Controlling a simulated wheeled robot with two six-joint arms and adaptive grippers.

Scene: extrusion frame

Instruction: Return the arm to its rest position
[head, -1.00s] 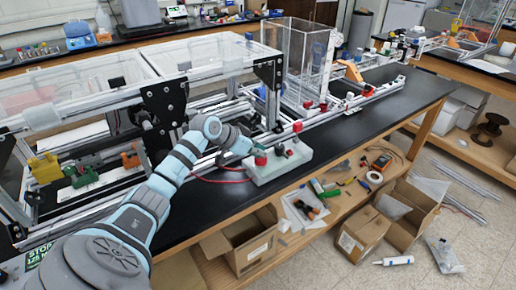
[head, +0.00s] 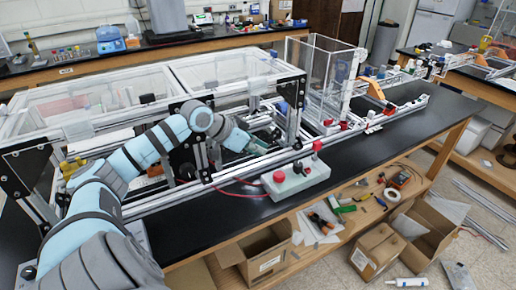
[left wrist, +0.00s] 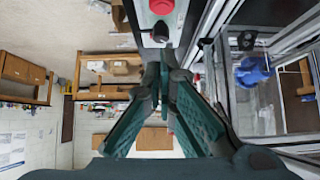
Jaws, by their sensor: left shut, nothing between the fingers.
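My left arm (head: 105,175) reaches in from the left over the front of the extrusion frame (head: 225,178). My left gripper (head: 258,148) is a small dark green shape behind and above the white control box (head: 297,180), apart from it. In the left wrist view my gripper (left wrist: 166,65) is shut and empty, its fingertips together. The control box (left wrist: 147,22) is at the top of that view, with a red button (left wrist: 162,6) and a black knob (left wrist: 160,33). My right gripper is in neither view.
Clear panels and aluminium rails of the frame stand close around my forearm. A clear tank (head: 310,80) stands to the right. A red cable (head: 232,192) runs from the control box. The black bench top (head: 400,140) is free at the right.

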